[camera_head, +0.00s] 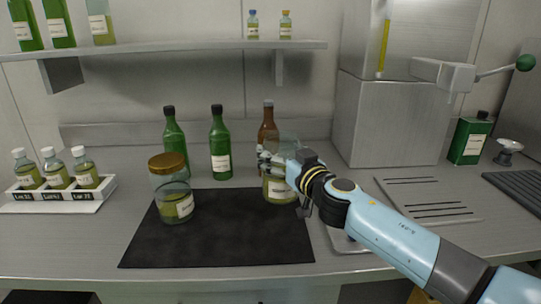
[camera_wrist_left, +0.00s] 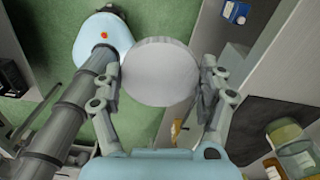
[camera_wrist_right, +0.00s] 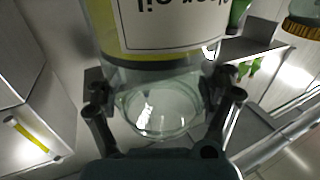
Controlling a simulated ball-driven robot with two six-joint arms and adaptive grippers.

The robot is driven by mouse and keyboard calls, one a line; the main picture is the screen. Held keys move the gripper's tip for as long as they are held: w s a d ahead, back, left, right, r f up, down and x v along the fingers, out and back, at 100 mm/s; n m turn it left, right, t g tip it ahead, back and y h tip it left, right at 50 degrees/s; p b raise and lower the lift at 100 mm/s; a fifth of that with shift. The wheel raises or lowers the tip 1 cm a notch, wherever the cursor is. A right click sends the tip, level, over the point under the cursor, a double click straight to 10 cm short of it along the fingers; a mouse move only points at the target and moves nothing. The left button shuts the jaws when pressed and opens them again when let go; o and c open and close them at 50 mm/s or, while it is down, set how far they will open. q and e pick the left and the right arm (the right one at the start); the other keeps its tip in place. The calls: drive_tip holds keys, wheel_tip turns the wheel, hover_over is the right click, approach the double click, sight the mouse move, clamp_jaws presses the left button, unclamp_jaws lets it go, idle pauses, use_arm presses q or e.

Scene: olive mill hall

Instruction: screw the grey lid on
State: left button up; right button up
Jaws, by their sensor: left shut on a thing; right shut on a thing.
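The grey lid (camera_wrist_left: 160,72) is a plain round disc in the left wrist view, between the fingers of my left gripper (camera_wrist_left: 163,85), which is shut on it. This gripper is outside the head view. My right gripper (camera_head: 272,160) is shut on a clear glass jar (camera_head: 279,190) at the right end of the dark mat (camera_head: 225,240). In the right wrist view the fingers clasp the upper glass of this jar (camera_wrist_right: 150,57), above its label and yellow-green oil. Its round mouth looks open and bare. In the head view the gripper hides part of the jar's top.
A second jar with a gold lid (camera_head: 175,193) stands on the mat's left part. Green bottles (camera_head: 220,150) and a brown bottle (camera_head: 268,128) stand behind. A white rack (camera_head: 60,193) of small bottles is at left. The mat's front middle is clear.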

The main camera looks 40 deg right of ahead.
use_arm(q)
drive_tip(key=shift+f+b, duration=0.4)
use_arm(e)
drive_tip(key=s+d+r, duration=0.5)
drive_tip(key=d, duration=0.1)
drive_tip(key=shift+s+d+r, duration=0.15)
drive_tip(key=shift+s+d, duration=0.05)
drive_tip(key=shift+s, duration=0.15)
idle(0.6)
